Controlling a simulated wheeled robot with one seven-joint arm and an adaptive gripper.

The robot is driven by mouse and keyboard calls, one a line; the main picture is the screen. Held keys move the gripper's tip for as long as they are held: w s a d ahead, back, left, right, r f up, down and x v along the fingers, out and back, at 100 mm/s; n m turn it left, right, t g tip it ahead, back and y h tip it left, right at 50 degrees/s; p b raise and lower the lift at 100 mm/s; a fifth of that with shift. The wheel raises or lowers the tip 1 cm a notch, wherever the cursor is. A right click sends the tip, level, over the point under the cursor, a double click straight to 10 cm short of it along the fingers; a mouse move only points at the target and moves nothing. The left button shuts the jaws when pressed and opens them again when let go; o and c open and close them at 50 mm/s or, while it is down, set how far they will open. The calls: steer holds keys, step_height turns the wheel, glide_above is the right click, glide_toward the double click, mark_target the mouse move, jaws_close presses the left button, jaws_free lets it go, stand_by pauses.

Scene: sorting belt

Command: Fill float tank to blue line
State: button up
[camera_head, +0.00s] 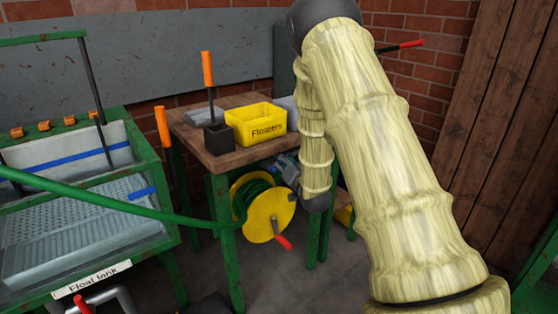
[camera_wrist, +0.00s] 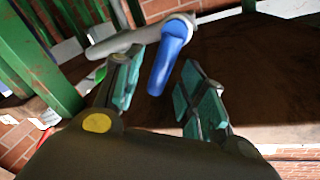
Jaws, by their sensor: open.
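The float tank (camera_head: 62,277) is at the left in the head view, a green-framed basin with a perforated grey floor. A blue line (camera_head: 75,157) runs along its far inner wall, and a short blue mark (camera_head: 143,193) shows at the right side. I cannot make out a water level. A green hose (camera_head: 110,201) crosses above the tank to a yellow reel (camera_head: 268,208). In the wrist view my gripper (camera_wrist: 163,70) is open, its fingers on either side of a blue lever (camera_wrist: 168,58) on a grey pipe (camera_wrist: 130,41). Contact is unclear.
A wooden table (camera_head: 195,146) holds a yellow Floaters bin (camera_head: 257,125) and a dark block with an orange-handled tool (camera_head: 208,72). A red handle (camera_head: 82,304) and grey pipe sit below the tank. Brick and plank walls close the back and right.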

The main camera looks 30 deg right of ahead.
steer(key=shift+w+d, duration=0.2)
steer(key=shift+w, duration=1.3)
jaws_close()
